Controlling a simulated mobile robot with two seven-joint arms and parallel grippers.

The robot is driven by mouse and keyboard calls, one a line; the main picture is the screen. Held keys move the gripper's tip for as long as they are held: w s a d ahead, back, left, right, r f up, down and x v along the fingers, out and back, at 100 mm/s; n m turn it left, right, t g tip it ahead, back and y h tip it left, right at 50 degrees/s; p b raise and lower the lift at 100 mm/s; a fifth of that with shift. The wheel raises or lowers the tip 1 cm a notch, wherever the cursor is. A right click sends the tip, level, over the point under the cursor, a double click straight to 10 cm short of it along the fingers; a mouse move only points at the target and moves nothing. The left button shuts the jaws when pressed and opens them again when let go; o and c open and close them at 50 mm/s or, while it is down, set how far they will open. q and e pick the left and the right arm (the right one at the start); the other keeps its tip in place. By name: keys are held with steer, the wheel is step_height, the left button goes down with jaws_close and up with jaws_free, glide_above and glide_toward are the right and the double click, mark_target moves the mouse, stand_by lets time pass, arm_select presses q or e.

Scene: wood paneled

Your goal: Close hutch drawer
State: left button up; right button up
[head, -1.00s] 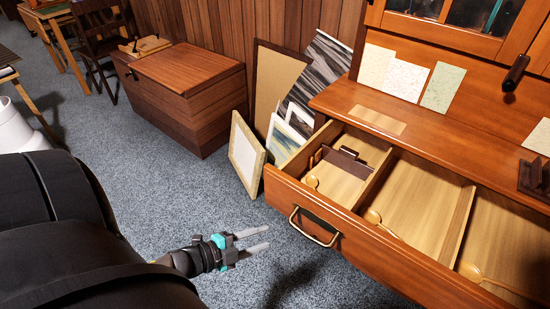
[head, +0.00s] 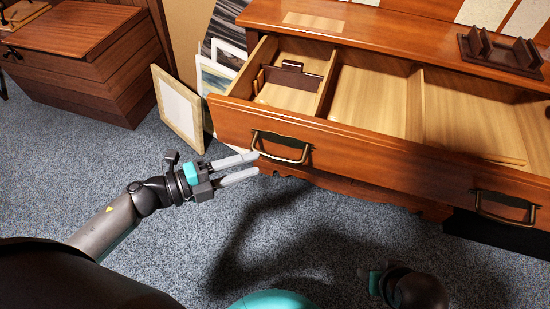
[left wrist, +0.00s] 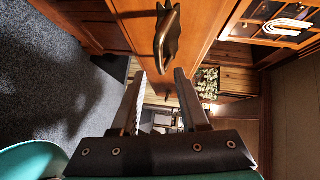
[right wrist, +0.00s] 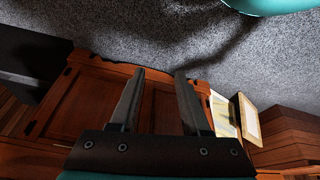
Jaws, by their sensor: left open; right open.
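The hutch drawer (head: 380,168) is pulled out from the wooden hutch (head: 370,30), showing its divided inside. Its front has a left brass handle (head: 282,147) and a right brass handle (head: 505,206). My left gripper (head: 257,163) is open and empty, its fingertips close to the drawer front just left of and below the left handle; contact cannot be told. In the left wrist view a handle (left wrist: 167,38) lies just beyond the open fingers. My right gripper (right wrist: 160,73) is open and empty, low in front of the hutch, facing its lower wooden panels (right wrist: 95,100).
A dark letter holder (head: 500,52) stands on the hutch top. A small divider piece (head: 292,78) sits in the drawer's left compartment. Leaning frames (head: 178,108) and a wooden chest (head: 85,60) stand at left. Carpet (head: 180,240) in front is clear.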

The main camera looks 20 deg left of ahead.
mark_target(276, 156)
arm_select(q)
steer(key=b+x, duration=0.1)
steer(key=x, duration=0.6)
arm_select(e)
step_height(276, 156, up, 4)
steer(key=shift+w+f+t, duration=0.15)
steer(key=shift+f+t, duration=0.1)
steer(key=shift+t, duration=0.05)
arm_select(q)
jaws_close()
stand_by(0.9)
